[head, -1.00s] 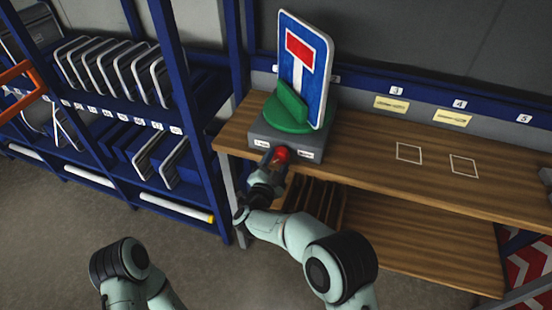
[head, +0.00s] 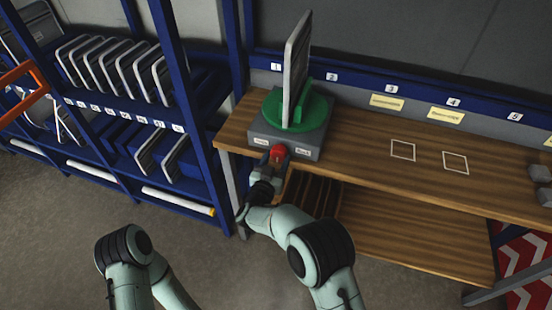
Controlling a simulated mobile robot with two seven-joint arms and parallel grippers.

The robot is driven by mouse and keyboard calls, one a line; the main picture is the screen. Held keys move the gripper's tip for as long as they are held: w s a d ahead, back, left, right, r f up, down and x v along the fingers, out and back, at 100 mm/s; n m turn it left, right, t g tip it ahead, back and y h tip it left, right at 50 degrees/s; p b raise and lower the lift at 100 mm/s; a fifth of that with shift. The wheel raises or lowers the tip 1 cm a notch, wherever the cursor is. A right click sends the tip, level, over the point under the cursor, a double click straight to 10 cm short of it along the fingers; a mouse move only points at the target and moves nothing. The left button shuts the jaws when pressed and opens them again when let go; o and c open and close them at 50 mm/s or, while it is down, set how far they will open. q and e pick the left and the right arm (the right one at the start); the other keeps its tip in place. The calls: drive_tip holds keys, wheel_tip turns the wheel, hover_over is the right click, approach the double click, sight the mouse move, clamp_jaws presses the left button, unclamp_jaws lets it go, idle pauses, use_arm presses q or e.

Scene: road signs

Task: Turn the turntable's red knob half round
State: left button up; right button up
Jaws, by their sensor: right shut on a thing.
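The turntable has a grey box base (head: 262,128) on the wooden bench and a green round top (head: 312,112). A road sign (head: 297,68) stands upright in the green holder, seen nearly edge-on. The red knob (head: 278,151) is on the front of the base. My right gripper (head: 275,158) is shut on the red knob, and its fingers partly hide it. My left arm (head: 124,260) shows at the bottom left, but its gripper is out of view.
The bench (head: 360,160) has two white outlined squares (head: 403,149) to the right of the turntable, with clear surface around them. A blue rack (head: 180,90) with several signs stands at the left. Grey blocks (head: 541,173) sit at the right edge.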

drive_tip(key=shift+f, duration=0.1)
idle(0.4)
drive_tip(key=o, duration=1)
drive_tip(key=b+v, duration=0.1)
drive_tip(key=v, duration=1.2)
drive_tip(key=shift+s, duration=0.2)
